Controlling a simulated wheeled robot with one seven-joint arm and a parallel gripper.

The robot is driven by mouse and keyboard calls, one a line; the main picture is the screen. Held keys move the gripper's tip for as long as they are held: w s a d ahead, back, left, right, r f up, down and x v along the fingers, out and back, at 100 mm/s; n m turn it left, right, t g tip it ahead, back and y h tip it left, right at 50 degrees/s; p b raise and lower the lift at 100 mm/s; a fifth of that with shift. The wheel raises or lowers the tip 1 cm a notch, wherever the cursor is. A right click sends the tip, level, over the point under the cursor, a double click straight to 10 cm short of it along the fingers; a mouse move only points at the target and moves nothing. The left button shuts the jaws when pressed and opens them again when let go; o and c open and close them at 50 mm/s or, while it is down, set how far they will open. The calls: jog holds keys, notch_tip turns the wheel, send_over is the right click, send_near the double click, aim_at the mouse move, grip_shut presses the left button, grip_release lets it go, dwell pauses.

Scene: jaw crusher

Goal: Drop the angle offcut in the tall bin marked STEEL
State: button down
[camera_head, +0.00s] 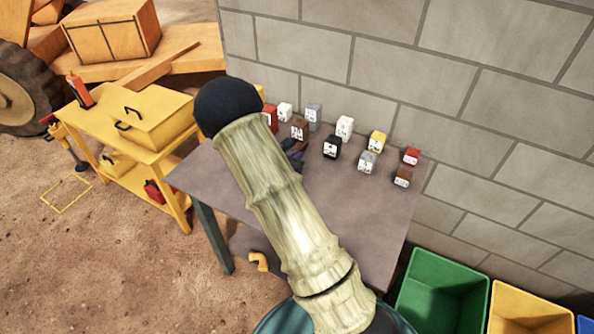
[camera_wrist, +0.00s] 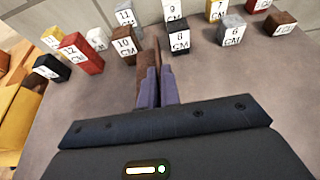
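My gripper (camera_wrist: 161,85) is over the grey table, with its two purple-blue fingers close together. A rusty brown angle-shaped piece, which looks like the angle offcut (camera_wrist: 146,62), sits between and beyond the fingers, with one leg in the gap. The gripper looks shut on it. I cannot tell whether the piece touches the table. In the head view my gripper (camera_head: 292,154) is a dark shape partly behind my arm, and the offcut is not clear there. No tall bin marked STEEL shows in either view.
Several labelled blocks stand along the table's (camera_head: 340,215) back, including a black one (camera_head: 331,146) near my gripper. Open green (camera_head: 440,285) and yellow (camera_head: 530,305) bins stand at lower right by the block wall. A yellow cart (camera_head: 150,135) stands left.

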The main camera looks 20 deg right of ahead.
jog(key=shift+w+f+b, duration=0.4)
jog(key=shift+w+f, duration=0.15)
jog(key=shift+f, duration=0.3)
jog(key=shift+r, duration=0.1)
jog(key=shift+s, duration=0.1)
jog(key=shift+f+p, duration=0.65)
jog(key=shift+f, duration=2.25)
jog(key=shift+f+p, duration=0.45)
jog(key=shift+f, duration=1.6)
